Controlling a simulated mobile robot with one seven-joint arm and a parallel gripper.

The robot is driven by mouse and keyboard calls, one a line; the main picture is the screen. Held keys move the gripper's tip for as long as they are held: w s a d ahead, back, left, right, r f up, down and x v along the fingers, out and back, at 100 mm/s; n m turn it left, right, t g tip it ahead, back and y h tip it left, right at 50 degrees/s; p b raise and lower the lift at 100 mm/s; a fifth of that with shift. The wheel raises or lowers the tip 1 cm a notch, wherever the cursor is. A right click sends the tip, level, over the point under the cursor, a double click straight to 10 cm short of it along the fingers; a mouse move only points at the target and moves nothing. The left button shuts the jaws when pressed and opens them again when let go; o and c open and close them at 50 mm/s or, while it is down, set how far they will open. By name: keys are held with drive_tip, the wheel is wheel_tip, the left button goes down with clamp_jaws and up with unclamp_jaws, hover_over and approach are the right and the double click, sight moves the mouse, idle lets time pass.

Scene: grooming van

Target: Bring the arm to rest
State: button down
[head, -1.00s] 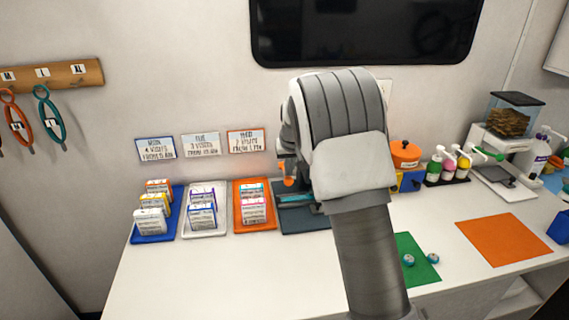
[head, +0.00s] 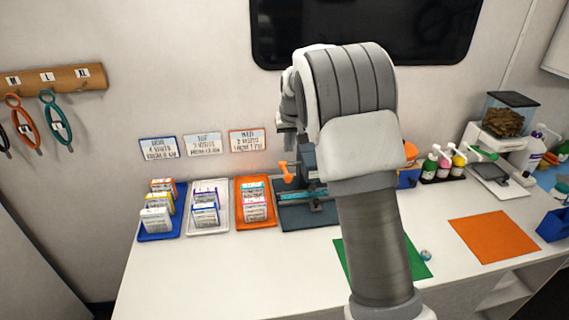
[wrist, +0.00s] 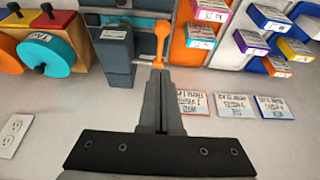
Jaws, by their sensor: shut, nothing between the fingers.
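My gripper (head: 288,138) is in front of the wall, above the back of the counter, in the head view. My arm's large grey and white link hides part of it. In the wrist view my gripper (wrist: 161,75) is shut, with its fingers together and nothing between them. Its tips appear close to the orange handle (wrist: 161,32) of a dark grey device in that view; I cannot tell whether they touch. In the head view the device (head: 309,212) stands below and right of the gripper, its orange handle (head: 286,172) sticking out left.
Blue (head: 153,236), white (head: 201,231) and orange (head: 250,226) trays hold small boxes, left of the device. Wall cards (head: 203,145) hang above. Right are a green mat (head: 421,269), orange mat (head: 498,251), pump bottles (head: 444,165) and a scale (head: 493,175). The front left counter is clear.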

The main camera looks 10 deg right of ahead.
drive_tip(key=s+r, duration=0.7)
drive_tip(key=s, duration=0.3)
drive_tip(key=s+r, duration=0.6)
drive_tip(key=s, duration=0.5)
drive_tip(key=s+f+t, duration=0.1)
drive_tip(key=s+f, duration=0.1)
drive_tip(key=s, duration=1.9)
drive_tip(key=shift+f, duration=0.35)
